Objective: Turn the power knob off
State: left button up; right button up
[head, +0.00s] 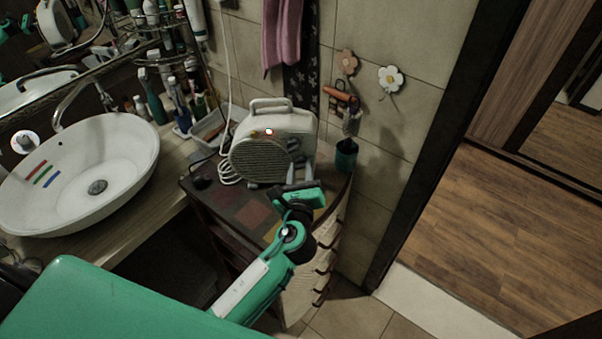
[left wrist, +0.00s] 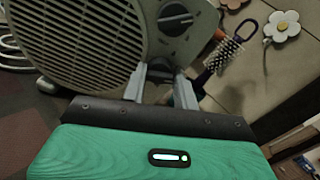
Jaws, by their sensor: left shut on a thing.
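A cream fan heater (head: 272,146) with a round grille and a top handle stands on the small cabinet. A small light (head: 268,132) glows on its upper front. Two dark knobs sit one above the other on its right side. The upper knob (left wrist: 175,19) shows clear of my fingers in the left wrist view. My left gripper (head: 297,172) is at the lower knob, with its fingers (left wrist: 161,78) on either side of it and shut on it. The lower knob is mostly hidden between the fingers, so its setting cannot be read. My right gripper is out of view.
A white basin (head: 125,160) stands on the counter at left, with bottles behind it. A dark green cup (head: 346,155) and a brush hang on the wall right of the heater. A flower hook (head: 390,79) is above. The wooden floor (head: 500,230) at right is clear.

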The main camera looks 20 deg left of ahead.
pick_arm(q)
jog(key=n+b, duration=0.3)
jog(key=n, duration=0.3)
jog(key=shift+f, duration=0.15)
jog(key=n+b, duration=0.2)
jog(key=n, duration=0.3)
jog(key=shift+a+n+b, duration=0.1)
jog(key=shift+n+b, duration=0.2)
jog(key=shift+n, duration=0.1)
jog(key=o, duration=1)
jog(key=shift+c, duration=0.2)
